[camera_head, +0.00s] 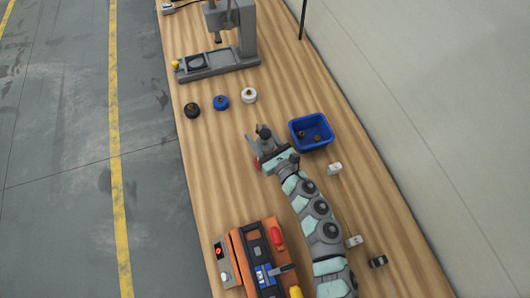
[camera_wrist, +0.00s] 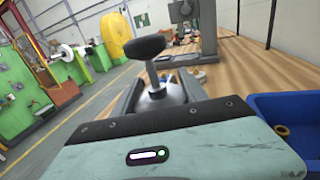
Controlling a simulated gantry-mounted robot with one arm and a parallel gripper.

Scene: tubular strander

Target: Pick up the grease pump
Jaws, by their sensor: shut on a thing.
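The grease pump (camera_wrist: 150,66) shows in the wrist view as a black T-shaped handle on a metal rod above a grey body. My gripper (camera_wrist: 158,88) is shut on it, with grey fingers on either side of the body. In the head view my gripper (camera_head: 259,146) is over the middle of the wooden bench, and the pump's dark handle (camera_head: 264,131) shows at its fingers. A small red part shows beside the fingers. The pump's lower part is hidden, so I cannot tell whether it touches the bench.
A blue bin (camera_head: 325,142) with small brass-coloured parts is close to the right of my gripper. Black, blue and white spools (camera_head: 221,103) lie beyond it. A grey press (camera_head: 232,50) stands at the far end.

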